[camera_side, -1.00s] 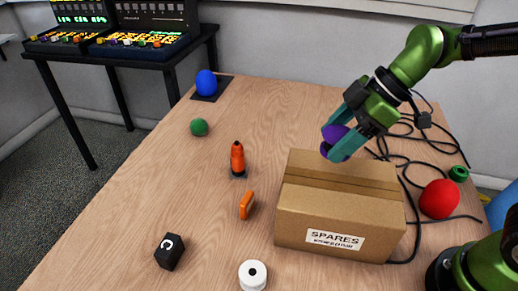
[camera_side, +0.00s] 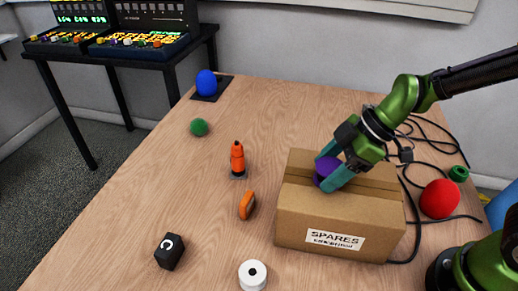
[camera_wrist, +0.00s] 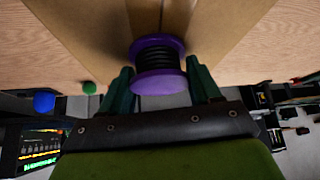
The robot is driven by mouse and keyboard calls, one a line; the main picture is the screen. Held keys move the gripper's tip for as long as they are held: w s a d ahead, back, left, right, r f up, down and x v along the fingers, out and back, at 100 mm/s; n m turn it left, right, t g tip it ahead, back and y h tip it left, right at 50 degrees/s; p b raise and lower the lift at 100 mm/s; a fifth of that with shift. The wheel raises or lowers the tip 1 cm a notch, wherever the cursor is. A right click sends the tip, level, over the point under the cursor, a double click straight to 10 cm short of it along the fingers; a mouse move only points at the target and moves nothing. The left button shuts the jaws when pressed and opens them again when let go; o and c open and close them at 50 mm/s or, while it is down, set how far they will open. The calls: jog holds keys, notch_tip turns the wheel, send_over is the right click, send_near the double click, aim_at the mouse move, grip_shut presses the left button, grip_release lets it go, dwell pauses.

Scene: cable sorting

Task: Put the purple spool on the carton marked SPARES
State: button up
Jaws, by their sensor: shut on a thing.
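The purple spool (camera_side: 325,171) is between the teal fingers of my gripper (camera_side: 332,174), at the top of the carton marked SPARES (camera_side: 318,218). The wrist view shows the spool (camera_wrist: 157,82) with purple flanges and a dark wound middle, a finger of my gripper (camera_wrist: 160,88) on each side. The carton top (camera_wrist: 215,30) lies right behind the spool there. My gripper is shut on the spool. I cannot tell whether the spool touches the carton top. The fingers hide part of it in the side view.
An orange tool (camera_side: 237,160), an orange carabiner-like piece (camera_side: 247,206), a black cube (camera_side: 169,252) and a white roll (camera_side: 252,275) lie left of the carton. A red ball (camera_side: 439,199) and black cables (camera_side: 425,167) lie to its right. The table's left half is mostly clear.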

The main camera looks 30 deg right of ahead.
jog(key=o, duration=1.1)
jog(key=shift+r, duration=0.1)
jog(key=shift+d+r, duration=0.1)
jog(key=shift+r, duration=0.2)
jog(key=v, duration=1.1)
jog(key=s+d+m+t+h, duration=0.1)
jog(key=d+m, duration=0.1)
jog(key=m, duration=0.3)
jog(key=s+d+m+t+h, duration=0.1)
jog(key=s+d+m, duration=0.1)
jog(key=m, duration=0.3)
jog(key=s+d+m+t+h, duration=0.1)
jog(key=d+m, duration=0.1)
jog(key=m, duration=0.4)
jog(key=shift+s+t+h, duration=0.2)
jog(key=shift+t+h, duration=0.2)
